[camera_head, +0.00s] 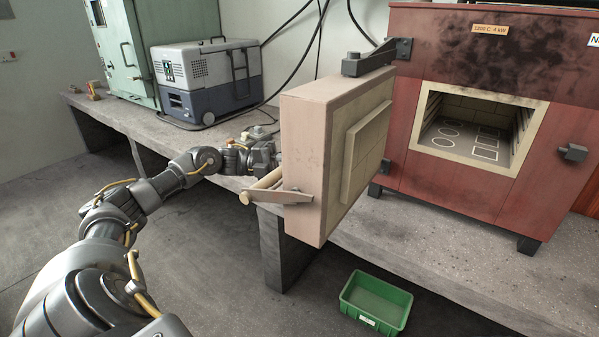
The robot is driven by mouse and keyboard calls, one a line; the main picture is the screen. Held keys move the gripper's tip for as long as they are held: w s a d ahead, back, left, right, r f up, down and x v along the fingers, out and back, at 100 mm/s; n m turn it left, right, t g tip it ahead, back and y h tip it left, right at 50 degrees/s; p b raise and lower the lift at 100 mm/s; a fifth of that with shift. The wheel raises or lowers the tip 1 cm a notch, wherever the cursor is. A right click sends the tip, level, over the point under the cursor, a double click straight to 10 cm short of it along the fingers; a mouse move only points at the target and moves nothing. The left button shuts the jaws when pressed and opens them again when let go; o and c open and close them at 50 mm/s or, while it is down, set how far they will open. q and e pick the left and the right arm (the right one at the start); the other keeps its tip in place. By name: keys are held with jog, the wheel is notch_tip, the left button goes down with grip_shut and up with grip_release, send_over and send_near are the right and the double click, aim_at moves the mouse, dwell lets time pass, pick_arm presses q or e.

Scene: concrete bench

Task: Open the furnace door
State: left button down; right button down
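The red furnace (455,180) stands on the concrete bench at the right. Its door (310,160) is swung wide open to the left on a dark top hinge (375,57), showing the pale inner block (367,150). The furnace chamber (470,132) is exposed, with outlined shapes on its floor. The door handle (268,179) is a light bar on a metal bracket (285,196) at the door's outer left side. My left gripper (268,157) is just above and behind the handle, close to the door. Its fingers are too small and partly hidden to read. My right gripper is not in view.
A grey-white cooler box (208,85) and a green cabinet (128,45) stand at the bench's back left. Black cables hang behind the door. A green bin (376,301) sits below the bench. A dark latch block (573,152) sticks out right of the opening.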

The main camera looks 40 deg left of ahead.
pick_arm(q)
jog(key=shift+a+r, duration=0.1)
jog(key=shift+a, duration=0.05)
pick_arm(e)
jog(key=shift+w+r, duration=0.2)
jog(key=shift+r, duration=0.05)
pick_arm(q)
jog(key=c, duration=1.2)
grip_release()
jog(key=shift+a, duration=0.1)
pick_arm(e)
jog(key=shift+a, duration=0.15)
pick_arm(q)
jog(key=shift+s, duration=0.1)
jog(key=shift+a, duration=0.25)
jog(key=shift+b+v, duration=1.35)
jog(key=shift+v, duration=3.9)
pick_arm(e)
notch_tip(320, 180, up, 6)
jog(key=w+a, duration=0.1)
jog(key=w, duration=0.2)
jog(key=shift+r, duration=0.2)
pick_arm(q)
jog(key=shift+d+f, duration=0.2)
jog(key=shift+f, duration=0.05)
